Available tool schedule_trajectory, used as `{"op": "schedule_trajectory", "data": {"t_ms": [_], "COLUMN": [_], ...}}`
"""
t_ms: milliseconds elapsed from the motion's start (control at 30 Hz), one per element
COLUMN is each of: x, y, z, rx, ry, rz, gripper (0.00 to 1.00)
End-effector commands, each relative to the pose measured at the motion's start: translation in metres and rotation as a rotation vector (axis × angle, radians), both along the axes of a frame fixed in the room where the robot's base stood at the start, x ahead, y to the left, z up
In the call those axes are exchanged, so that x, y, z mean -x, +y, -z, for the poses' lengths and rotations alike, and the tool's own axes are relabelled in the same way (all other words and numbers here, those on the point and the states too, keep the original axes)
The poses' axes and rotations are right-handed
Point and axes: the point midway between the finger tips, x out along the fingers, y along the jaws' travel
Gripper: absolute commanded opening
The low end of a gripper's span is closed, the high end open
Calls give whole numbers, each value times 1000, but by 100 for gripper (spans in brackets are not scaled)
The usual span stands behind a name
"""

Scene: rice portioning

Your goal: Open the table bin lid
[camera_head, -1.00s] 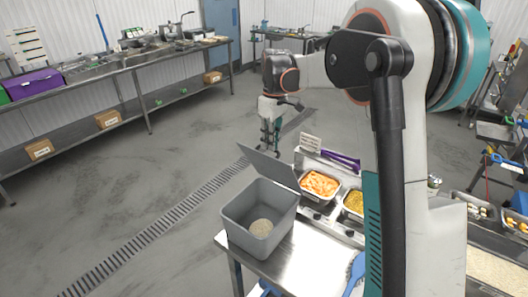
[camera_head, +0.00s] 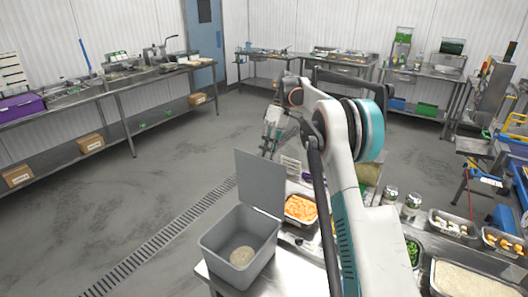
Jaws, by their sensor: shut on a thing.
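The table bin (camera_head: 222,252) is a grey square tub at the near end of the steel table. Its grey lid (camera_head: 259,183) stands up steeply from the far rim, so the inside is exposed. A pale round heap (camera_head: 242,256) lies on the bin's floor. My gripper (camera_head: 268,152) is at the upper right edge of the lid, reaching from behind it. Its fingers are shut on the lid's edge; the exact contact is small and partly hidden by the lid.
A pan of orange food (camera_head: 301,208) stands right of the bin, close to the lid. Further pans and a large tray of rice (camera_head: 475,280) line the table to the right. Open floor (camera_head: 130,200) lies to the left.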

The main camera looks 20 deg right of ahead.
Motion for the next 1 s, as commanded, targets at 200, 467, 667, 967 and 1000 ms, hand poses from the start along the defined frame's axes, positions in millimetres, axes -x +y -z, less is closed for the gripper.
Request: {"op": "schedule_trajectory", "data": {"t_ms": [200,467,667,967,1000], "x": [-4,-4,-4,-3,-3], "y": [-14,-14,-14,-10,-10], "z": [26,26,26,20,19], "rx": [13,11,10,6,6], "ry": [8,10,9,12,13], "rz": [9,8,7,4,3], "gripper": [0,0,24,30,30]}}
